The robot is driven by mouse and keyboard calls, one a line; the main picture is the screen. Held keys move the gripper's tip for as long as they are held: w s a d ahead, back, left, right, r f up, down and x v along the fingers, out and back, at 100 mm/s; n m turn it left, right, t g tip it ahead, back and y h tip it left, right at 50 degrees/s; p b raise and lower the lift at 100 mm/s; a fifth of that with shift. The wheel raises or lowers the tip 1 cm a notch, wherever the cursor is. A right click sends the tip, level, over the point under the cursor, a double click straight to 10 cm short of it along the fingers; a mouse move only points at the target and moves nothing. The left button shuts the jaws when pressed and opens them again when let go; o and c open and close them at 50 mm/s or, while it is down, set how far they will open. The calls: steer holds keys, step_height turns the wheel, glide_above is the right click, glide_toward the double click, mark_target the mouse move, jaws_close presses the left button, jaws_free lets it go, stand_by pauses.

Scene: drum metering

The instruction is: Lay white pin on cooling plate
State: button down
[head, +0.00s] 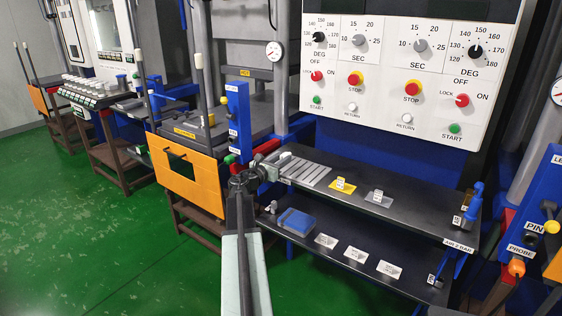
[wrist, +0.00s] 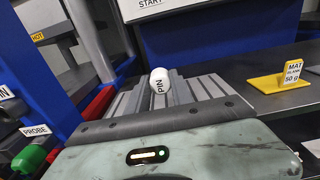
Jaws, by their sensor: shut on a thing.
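The white pin (wrist: 160,80) shows its rounded white end, marked PIN, just beyond the gripper body in the wrist view. My gripper (wrist: 172,92) is shut on it. In the head view my gripper (head: 268,168) is at the left end of the upper shelf, and a small white end of the pin (head: 285,155) shows by it. The grey slotted cooling plate (head: 308,174) lies on that shelf. In the wrist view the plate (wrist: 208,88) is behind and around the pin. I cannot tell whether the pin touches it.
A yellow mat card (head: 342,187) and a grey card (head: 378,198) stand right of the plate. The control panel rises behind.

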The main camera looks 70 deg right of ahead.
steer(key=shift+f+b, duration=1.9)
steer(key=shift+f, duration=0.4)
steer(key=shift+f+b, duration=0.55)
steer(key=shift+b, duration=0.05)
steer(key=c, duration=1.1)
jaws_free()
steer(key=shift+o, duration=0.2)
steer(key=v, duration=0.7)
steer(key=shift+a, duration=0.35)
steer(key=shift+w, duration=0.15)
